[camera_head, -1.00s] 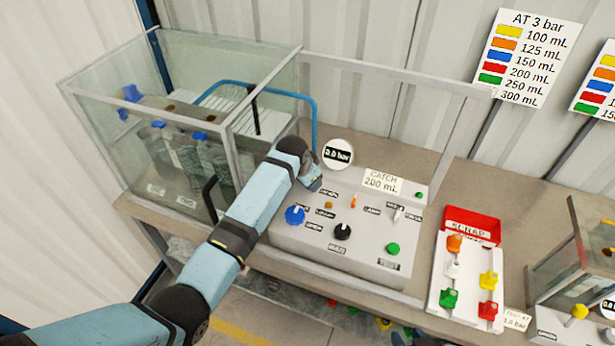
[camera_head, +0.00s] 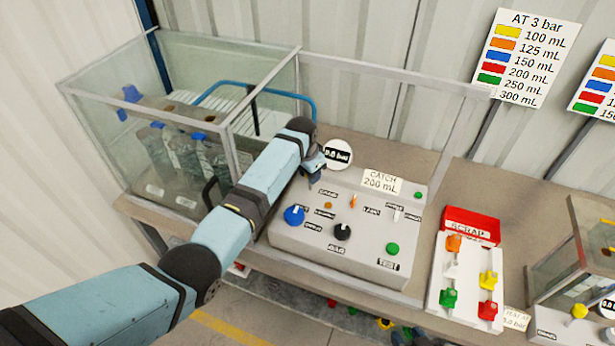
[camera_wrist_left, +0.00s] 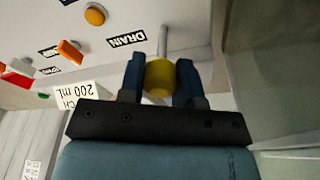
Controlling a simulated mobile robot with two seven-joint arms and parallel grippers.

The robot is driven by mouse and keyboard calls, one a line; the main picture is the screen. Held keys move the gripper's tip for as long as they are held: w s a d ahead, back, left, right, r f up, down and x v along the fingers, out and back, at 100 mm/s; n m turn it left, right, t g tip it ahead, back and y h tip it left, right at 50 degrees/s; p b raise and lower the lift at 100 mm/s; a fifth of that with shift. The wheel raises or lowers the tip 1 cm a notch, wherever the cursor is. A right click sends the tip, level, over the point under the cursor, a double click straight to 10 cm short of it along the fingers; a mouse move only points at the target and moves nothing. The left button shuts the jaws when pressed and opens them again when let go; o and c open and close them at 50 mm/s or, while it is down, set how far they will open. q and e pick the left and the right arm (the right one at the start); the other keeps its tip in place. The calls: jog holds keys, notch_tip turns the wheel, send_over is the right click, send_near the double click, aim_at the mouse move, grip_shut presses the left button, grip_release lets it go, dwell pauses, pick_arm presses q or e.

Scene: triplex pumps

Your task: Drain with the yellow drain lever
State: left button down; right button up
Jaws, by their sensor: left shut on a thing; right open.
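The yellow drain lever (camera_wrist_left: 159,76) shows in the left wrist view as a round yellow knob on a metal stem, beside the DRAIN label (camera_wrist_left: 127,40). My left gripper (camera_wrist_left: 158,82) has one blue finger on each side of the knob and is shut on it. In the head view my left gripper (camera_head: 316,168) is at the back left corner of the grey control panel (camera_head: 290,238), and the lever is hidden there.
A glass tank (camera_head: 110,140) with bottles stands left of the panel. The pressure gauge (camera_head: 337,154) and CATCH 200 mL sign (camera_head: 382,181) are close to my left gripper. A red scrap bin (camera_head: 472,224) and a white tray (camera_head: 438,285) of coloured valves are on the right.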

pick_arm(q)
jog(key=shift+w+d+f+g+y+b, duration=0.2)
jog(key=shift+w+g+y+b, duration=0.1)
jog(key=shift+w+g+b, duration=0.4)
jog(key=shift+w+f+b, duration=0.1)
jog(key=shift+b, duration=0.5)
jog(key=shift+d+g+b, duration=0.1)
jog(key=shift+g+b, duration=0.25)
jog(key=shift+g, duration=0.05)
jog(key=shift+w+r+g, duration=0.15)
jog(key=shift+r+g, duration=0.05)
jog(key=shift+g, duration=0.1)
